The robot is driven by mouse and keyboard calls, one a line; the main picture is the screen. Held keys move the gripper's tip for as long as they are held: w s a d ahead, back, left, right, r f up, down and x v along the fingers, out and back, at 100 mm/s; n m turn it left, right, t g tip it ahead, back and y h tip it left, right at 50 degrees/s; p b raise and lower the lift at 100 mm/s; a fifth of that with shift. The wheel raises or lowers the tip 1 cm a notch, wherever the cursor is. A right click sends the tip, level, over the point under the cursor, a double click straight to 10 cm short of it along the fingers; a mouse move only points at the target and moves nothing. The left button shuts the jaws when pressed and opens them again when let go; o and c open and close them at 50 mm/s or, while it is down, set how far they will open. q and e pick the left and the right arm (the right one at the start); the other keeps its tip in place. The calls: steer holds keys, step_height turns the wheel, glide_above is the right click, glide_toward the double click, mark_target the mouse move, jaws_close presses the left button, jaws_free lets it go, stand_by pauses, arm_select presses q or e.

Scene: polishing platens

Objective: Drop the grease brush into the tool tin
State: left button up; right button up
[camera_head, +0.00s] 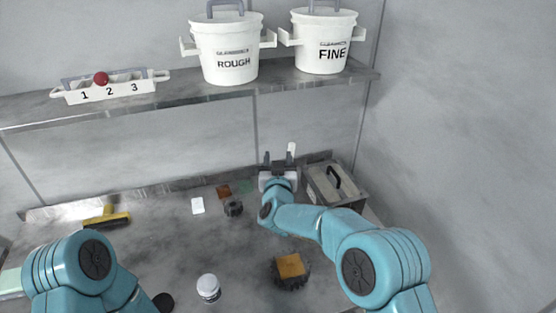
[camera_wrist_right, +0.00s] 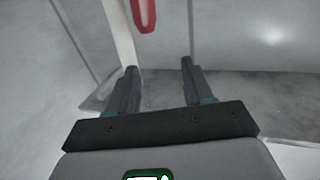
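My right gripper (camera_head: 279,162) reaches toward the back wall, just left of a grey metal box (camera_head: 352,190) with a black handle on top, which looks like the tool tin. In the right wrist view the fingers (camera_wrist_right: 160,85) stand apart with nothing between them. A small white upright piece (camera_head: 291,148) shows by the right finger; I cannot tell what it is. A yellow and black brush-like tool (camera_head: 108,218) lies at the back left of the worktop; I cannot tell if it is the grease brush. My left gripper is out of view.
A white-capped jar (camera_head: 208,287), an orange-topped dark block (camera_head: 291,267), a dark knobbed part (camera_head: 233,208) and a white card (camera_head: 197,205) are on the worktop. Above, a shelf (camera_head: 150,107) bears the ROUGH bucket (camera_head: 224,50), FINE bucket (camera_head: 323,42) and numbered rack (camera_head: 108,92).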

stand_by(0.5)
steer(key=s+b, duration=0.4)
steer(key=s, duration=0.6)
